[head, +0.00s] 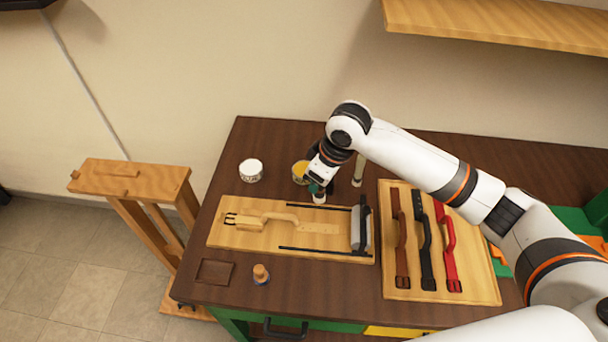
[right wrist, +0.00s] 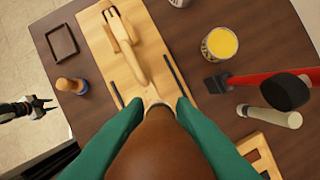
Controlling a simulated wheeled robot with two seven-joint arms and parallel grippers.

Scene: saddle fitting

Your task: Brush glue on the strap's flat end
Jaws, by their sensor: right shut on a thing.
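The tan strap (head: 262,222) lies on a light wooden board (head: 222,236), its buckle at the left and its flat end (head: 320,228) to the right. The strap shows in the right wrist view (right wrist: 130,50); there its flat end is largely covered by what I hold. My right gripper (head: 318,186) is shut on a brown handle (right wrist: 155,140), probably a brush, between green fingers. A pale tip (head: 319,198) shows under the gripper, behind the board's back edge. The glue pot (right wrist: 220,44) holds yellow glue. My left gripper (right wrist: 38,108) shows only in the right wrist view, apparently open and empty.
A white jar (head: 251,171) stands left of the pot. A pale upright stick (head: 358,172) and a red-handled tool (right wrist: 245,78) are nearby. A grey roller-like bar (head: 360,228) crosses the board's right end. Finished straps (head: 425,240) lie on a board at right.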

